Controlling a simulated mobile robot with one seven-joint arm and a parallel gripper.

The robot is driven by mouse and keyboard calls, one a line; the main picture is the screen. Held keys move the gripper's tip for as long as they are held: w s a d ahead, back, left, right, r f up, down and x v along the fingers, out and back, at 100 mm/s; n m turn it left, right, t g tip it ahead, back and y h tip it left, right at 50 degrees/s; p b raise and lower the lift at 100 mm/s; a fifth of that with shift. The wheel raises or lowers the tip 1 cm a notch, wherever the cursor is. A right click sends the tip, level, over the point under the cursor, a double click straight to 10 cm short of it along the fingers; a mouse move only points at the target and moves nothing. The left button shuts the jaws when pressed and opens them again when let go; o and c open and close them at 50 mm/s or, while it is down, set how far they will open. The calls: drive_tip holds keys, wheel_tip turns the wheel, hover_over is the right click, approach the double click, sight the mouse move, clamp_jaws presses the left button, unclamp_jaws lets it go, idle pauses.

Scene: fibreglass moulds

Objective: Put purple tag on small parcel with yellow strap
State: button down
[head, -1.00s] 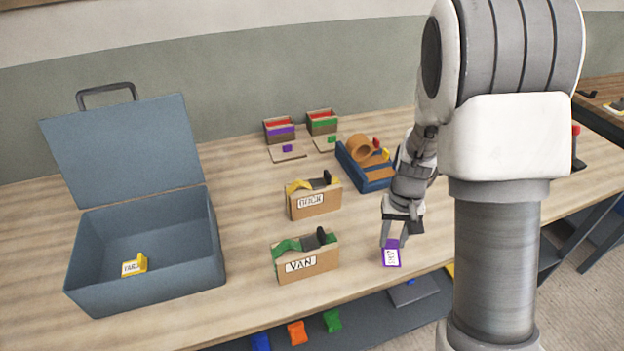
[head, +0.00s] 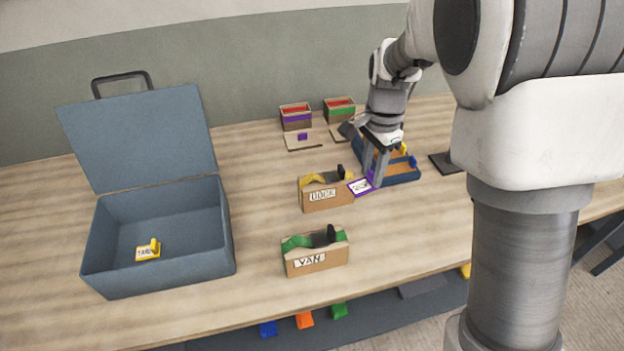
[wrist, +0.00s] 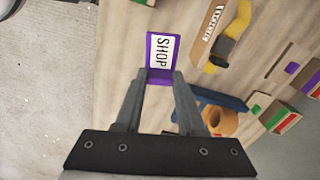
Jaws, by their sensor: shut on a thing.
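My gripper (head: 374,178) is shut on the purple tag (head: 360,187), which has a white face. In the wrist view the tag (wrist: 161,57) reads SHOP and sticks out past the fingertips. The small parcel with yellow strap (head: 324,194) is a brown box labelled DOCK, standing on the table. It also shows in the wrist view (wrist: 209,32), to the right of the tag. In the head view the tag is close to the parcel's right end; I cannot tell if they touch.
A brown parcel with green strap (head: 317,262), labelled VAN, stands in front. An open grey-blue box (head: 165,278) at left holds a yellow tag (head: 148,250). Two small bins (head: 296,124) stand at the back. A blue tray (head: 403,176) is just behind my gripper.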

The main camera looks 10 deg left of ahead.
drive_tip(key=a+r+m, duration=0.2)
drive_tip(key=shift+r, duration=0.4)
drive_tip(key=shift+a+r, duration=0.15)
drive_tip(key=shift+w+a+p, duration=0.1)
drive_tip(key=shift+a+p, duration=0.15)
drive_tip(key=shift+p, duration=0.05)
drive_tip(key=p, duration=0.1)
hover_over(319, 181)
wheel_tip(319, 181, down, 7)
drive_tip(key=shift+r, duration=0.1)
drive_tip(key=shift+f, duration=2.05)
drive_tip(key=shift+f, duration=0.15)
drive_tip(key=c, duration=0.5)
unclamp_jaws()
